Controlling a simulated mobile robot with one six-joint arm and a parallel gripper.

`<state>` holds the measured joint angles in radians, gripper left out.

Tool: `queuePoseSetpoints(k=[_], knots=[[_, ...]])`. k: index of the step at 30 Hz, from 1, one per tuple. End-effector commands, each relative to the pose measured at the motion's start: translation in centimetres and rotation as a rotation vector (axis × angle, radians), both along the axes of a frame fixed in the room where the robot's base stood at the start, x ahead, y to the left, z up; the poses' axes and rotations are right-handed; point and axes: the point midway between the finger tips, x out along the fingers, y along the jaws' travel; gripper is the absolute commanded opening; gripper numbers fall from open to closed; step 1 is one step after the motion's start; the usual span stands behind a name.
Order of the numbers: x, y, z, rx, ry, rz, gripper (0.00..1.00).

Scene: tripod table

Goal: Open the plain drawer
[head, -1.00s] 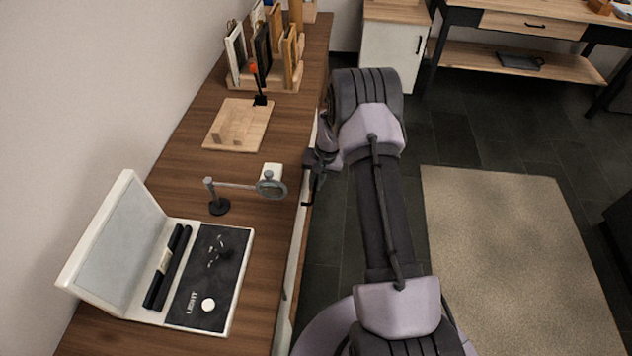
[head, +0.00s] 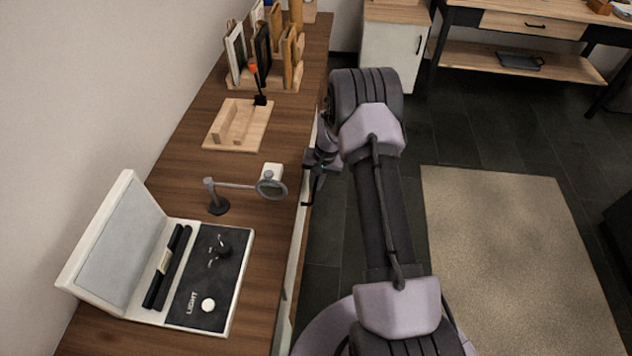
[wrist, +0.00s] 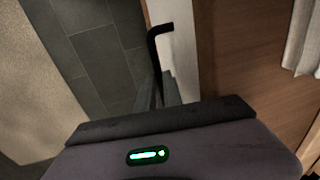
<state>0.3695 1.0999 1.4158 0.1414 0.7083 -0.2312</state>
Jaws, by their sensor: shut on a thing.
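My gripper (head: 316,172) is at the right-hand front edge of the long wooden table. It is shut on a black bar handle (wrist: 155,65), whose bent free end reaches towards a pale front (wrist: 181,50) in the wrist view. The handle also shows just below my gripper in the head view (head: 307,203). The drawer that bears this handle is mostly hidden under the tabletop and behind my arm. I cannot tell whether it stands out from the table.
The tabletop (head: 180,185) holds a magnifier stand (head: 218,205), an open white case (head: 240,300), a wooden block board (head: 245,145) and a rack (head: 265,85). Another dark handle (head: 284,294) is nearer on the table front. Dark floor and a beige rug (head: 510,250) lie right of my arm.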

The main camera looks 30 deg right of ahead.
Motion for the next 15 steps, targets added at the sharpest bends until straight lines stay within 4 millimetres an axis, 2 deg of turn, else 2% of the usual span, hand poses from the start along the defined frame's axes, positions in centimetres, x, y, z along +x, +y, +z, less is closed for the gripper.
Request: queuePoseSetpoints(k=[8, 11, 15], knots=[[-0.3, -0.4, 0.0, 0.000, 0.000, -0.002, 0.00], [-0.8, -1.2, 0.0, 0.000, 0.000, -0.002, 0.00], [-2.2, -3.4, 0.0, 0.000, 0.000, -0.004, 0.00]])
